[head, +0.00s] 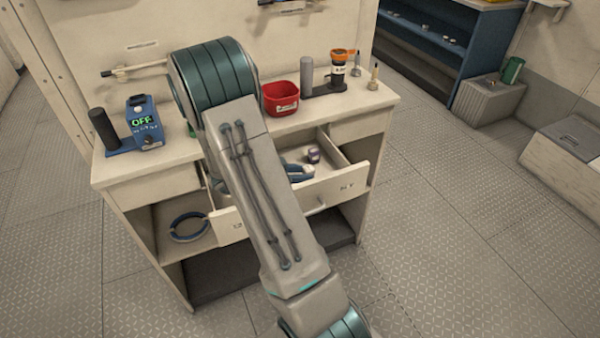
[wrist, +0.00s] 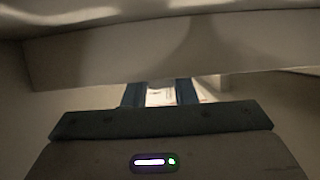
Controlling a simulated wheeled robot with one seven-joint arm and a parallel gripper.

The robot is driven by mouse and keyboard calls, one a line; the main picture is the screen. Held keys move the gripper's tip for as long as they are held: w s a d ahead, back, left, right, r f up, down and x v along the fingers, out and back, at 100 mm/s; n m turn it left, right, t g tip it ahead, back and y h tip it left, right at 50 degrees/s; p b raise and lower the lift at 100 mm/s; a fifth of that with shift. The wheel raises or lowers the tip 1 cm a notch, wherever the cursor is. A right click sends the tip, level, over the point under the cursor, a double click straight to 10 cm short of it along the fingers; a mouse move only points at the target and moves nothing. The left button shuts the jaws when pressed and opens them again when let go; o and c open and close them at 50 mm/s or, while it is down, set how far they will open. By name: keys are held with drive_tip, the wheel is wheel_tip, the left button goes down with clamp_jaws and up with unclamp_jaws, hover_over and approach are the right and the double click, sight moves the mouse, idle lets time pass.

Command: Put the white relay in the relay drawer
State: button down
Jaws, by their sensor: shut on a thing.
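My gripper (wrist: 160,91) is shut on a small white thing, which looks like the white relay (wrist: 160,98). Only part of it shows between the two dark blue fingers in the wrist view. A pale wall or panel edge runs across just beyond the fingertips. An open drawer (head: 338,187) stands out from the front of the cream bench, partly behind my arm.
On the bench top (head: 205,150) stand a blue meter reading OFF (head: 143,122), a red bin (head: 281,98) and an orange-topped jar (head: 339,70). A blue ring (head: 188,227) lies on the open shelf below.

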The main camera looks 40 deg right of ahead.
drive_tip(key=c, duration=1.2)
unclamp_jaws()
drive_tip(key=shift+s+a+f, duration=0.1)
drive_tip(key=shift+s+f, duration=0.25)
drive_tip(key=shift+f, duration=0.3)
drive_tip(key=shift+w+r, duration=0.1)
drive_tip(key=shift+r, duration=0.25)
drive_tip(key=v, duration=0.7)
drive_tip(key=shift+w+a+r+p, duration=0.15)
drive_tip(key=shift+w+r+p, duration=0.25)
drive_tip(key=shift+r, duration=0.1)
